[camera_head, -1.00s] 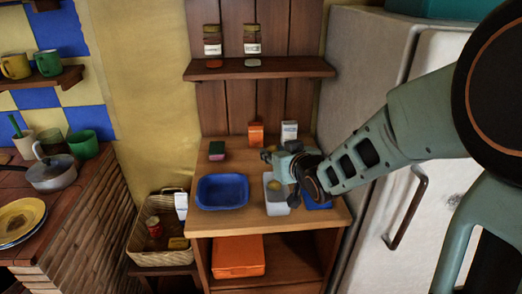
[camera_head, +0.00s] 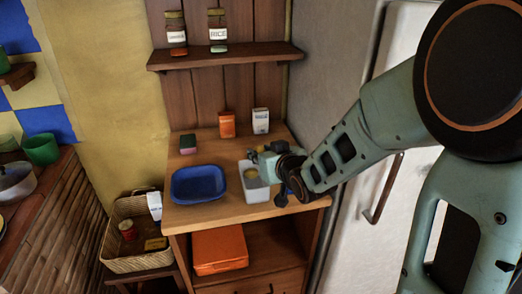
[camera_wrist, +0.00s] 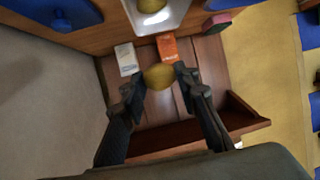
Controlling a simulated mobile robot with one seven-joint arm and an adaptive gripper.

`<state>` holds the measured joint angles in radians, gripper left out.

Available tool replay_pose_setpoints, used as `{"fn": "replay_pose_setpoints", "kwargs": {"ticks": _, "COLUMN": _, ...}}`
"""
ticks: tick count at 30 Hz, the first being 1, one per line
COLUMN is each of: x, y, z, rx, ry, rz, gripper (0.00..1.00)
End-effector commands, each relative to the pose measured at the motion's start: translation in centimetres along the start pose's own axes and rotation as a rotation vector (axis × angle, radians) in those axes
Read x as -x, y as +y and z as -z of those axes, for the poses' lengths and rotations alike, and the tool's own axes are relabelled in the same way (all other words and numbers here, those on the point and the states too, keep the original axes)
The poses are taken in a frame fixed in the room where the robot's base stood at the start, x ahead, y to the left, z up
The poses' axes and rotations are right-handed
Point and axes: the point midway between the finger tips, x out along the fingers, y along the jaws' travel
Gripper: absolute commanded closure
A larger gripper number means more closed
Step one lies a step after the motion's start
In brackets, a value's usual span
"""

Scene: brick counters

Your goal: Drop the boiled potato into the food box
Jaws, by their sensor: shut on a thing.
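A yellow-brown potato (camera_wrist: 158,76) is held between the two fingertips of my gripper (camera_wrist: 160,84) in the wrist view. In the head view my gripper (camera_head: 262,157) is above the back part of a small white open box (camera_head: 257,194) on the wooden counter, and the potato in the jaws is hard to make out. The white box also shows at the top of the wrist view (camera_wrist: 172,17), apart from the held potato. Another yellow piece (camera_wrist: 152,5) lies inside it. Which container the task calls the food box is not labelled.
A blue tray (camera_head: 198,184) stands left of the white box. An orange carton (camera_head: 227,124), a white carton (camera_head: 261,121) and a sponge (camera_head: 188,144) are at the back. A jar shelf (camera_head: 225,57) is above; the fridge (camera_head: 340,95) is at right.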

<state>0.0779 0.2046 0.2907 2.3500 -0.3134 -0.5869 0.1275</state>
Motion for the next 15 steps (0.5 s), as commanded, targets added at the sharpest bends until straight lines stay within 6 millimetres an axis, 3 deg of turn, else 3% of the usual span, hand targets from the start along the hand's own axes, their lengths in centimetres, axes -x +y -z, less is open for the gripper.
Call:
{"fn": "replay_pose_setpoints", "kwargs": {"ticks": 3, "x": -0.43, "y": 0.0, "z": -1.0, "rx": 0.0, "ry": 0.001, "rz": 0.0, "gripper": 0.94}}
{"fn": "replay_pose_setpoints", "kwargs": {"ticks": 11, "x": -0.41, "y": 0.0, "z": -0.95, "rx": 0.0, "ry": 0.001, "rz": 0.0, "gripper": 0.94}}
{"fn": "replay_pose_setpoints", "kwargs": {"ticks": 12, "x": -0.41, "y": 0.0, "z": -0.95, "rx": 0.0, "ry": 0.001, "rz": 0.0, "gripper": 0.69}}
{"fn": "replay_pose_setpoints", "kwargs": {"ticks": 15, "x": -0.41, "y": 0.0, "z": -0.94, "rx": 0.0, "ry": 0.001, "rz": 0.0, "gripper": 0.58}}
